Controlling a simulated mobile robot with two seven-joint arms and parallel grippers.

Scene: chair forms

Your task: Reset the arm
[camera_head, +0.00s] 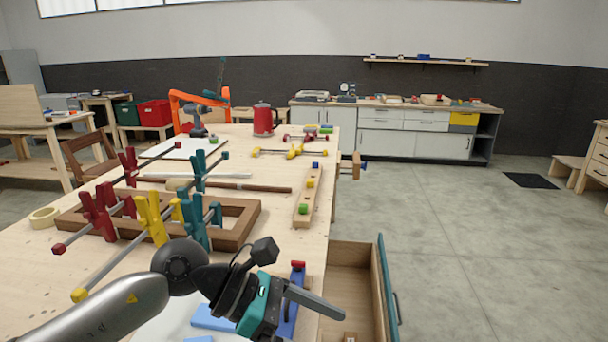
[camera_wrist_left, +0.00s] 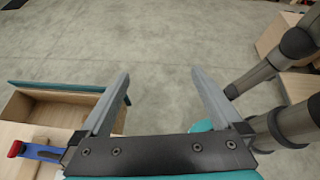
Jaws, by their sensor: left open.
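My left gripper (camera_head: 312,296) reaches in from the lower left in the head view, above the front right corner of the workbench. In the left wrist view my left gripper (camera_wrist_left: 160,90) has its two grey fingers spread wide, with only floor between them. It holds nothing. The wooden workbench (camera_head: 120,268) lies under the arm. My right gripper does not show in the head view; arm links of mine stand at the right of the left wrist view, with no jaws visible.
An open drawer (camera_head: 352,290) juts from the bench's right side, near the gripper. A blue clamp with a red end (camera_wrist_left: 36,152) lies at the bench edge. Several clamps hold a wooden frame (camera_head: 245,222) on the bench. A red kettle (camera_head: 264,119) stands farther back.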

